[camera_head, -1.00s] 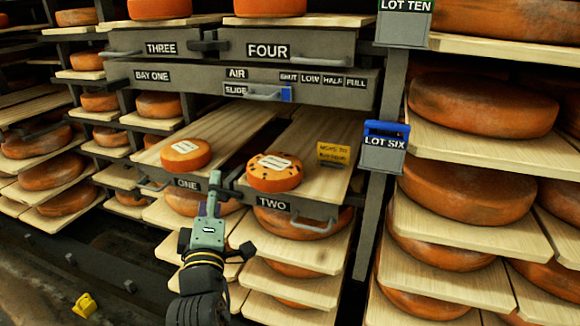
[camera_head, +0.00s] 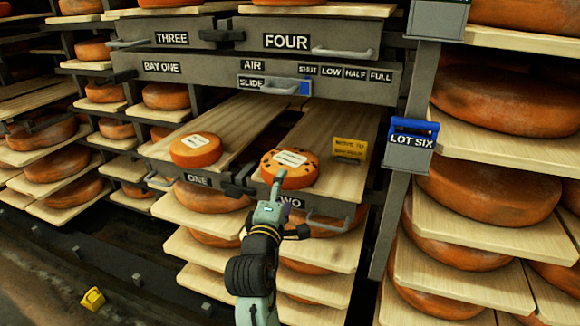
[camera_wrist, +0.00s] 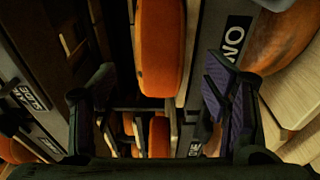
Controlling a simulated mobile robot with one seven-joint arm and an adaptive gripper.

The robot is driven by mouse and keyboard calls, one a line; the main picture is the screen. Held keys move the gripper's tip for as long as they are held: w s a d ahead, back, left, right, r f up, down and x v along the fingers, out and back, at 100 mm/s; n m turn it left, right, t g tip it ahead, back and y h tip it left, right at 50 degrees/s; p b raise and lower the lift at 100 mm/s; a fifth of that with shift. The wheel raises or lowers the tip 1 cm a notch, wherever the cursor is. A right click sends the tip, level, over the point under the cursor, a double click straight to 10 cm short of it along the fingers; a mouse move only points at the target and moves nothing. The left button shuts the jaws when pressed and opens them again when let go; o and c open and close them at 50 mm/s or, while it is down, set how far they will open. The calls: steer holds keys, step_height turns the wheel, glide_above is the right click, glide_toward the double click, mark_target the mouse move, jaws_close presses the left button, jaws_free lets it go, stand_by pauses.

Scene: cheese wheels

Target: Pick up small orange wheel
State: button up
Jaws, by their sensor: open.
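Two small orange wheels lie on pulled-out wooden boards. One, plain with a white label (camera_head: 196,149), is on board ONE. The other, with dark spots and a white label (camera_head: 291,166), is on board TWO. My gripper (camera_head: 274,187) is in front of board TWO, its tip overlapping the near edge of the spotted wheel in the head view. In the wrist view my gripper (camera_wrist: 162,95) is open and empty. The spotted wheel (camera_wrist: 160,50) shows edge-on beyond the gap between the fingers. The plain wheel (camera_wrist: 159,137) shows lower down. Contact cannot be told.
The AIR slide panel (camera_head: 270,80) spans above the boards. A yellow tag (camera_head: 350,148) stands right of the spotted wheel. A grey post with the blue-topped LOT SIX box (camera_head: 411,144) is on the right. Board TWO has a metal handle (camera_head: 330,224) in front. Large wheels fill surrounding shelves.

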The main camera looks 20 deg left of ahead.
mark_target(285, 183)
steer(key=w, duration=0.4)
steer(key=shift+w+a+p, duration=0.15)
steer(key=shift+a+p, duration=0.05)
steer(key=shift+p, duration=0.1)
steer(key=shift+c, duration=0.4)
jaws_close()
steer(key=shift+r, duration=0.15)
stand_by(0.4)
